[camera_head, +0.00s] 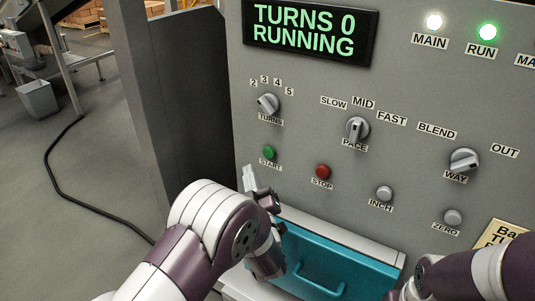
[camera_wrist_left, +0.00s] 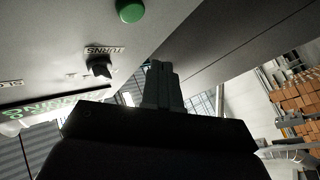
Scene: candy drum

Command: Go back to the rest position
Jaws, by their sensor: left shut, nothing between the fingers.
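My left gripper (camera_head: 250,178) is in front of the grey control panel (camera_head: 310,110), just below and left of the green START button (camera_head: 269,153). Its fingers are shut with nothing between them, and they point up. In the left wrist view the shut fingers (camera_wrist_left: 161,85) show in the middle, with the green button (camera_wrist_left: 131,11) above them and the TURNS knob (camera_wrist_left: 98,66) to the left. I cannot tell whether the fingertips touch the panel. My right arm comes in at the lower right of the head view; its gripper is not visible.
The display (camera_head: 311,30) reads TURNS 0 RUNNING, and the MAIN lamp (camera_head: 434,20) and green RUN lamp (camera_head: 487,32) are lit. A teal drawer (camera_head: 335,262) with a handle sits below the panel, close to my left wrist. Open floor lies left, with a black cable (camera_head: 75,205).

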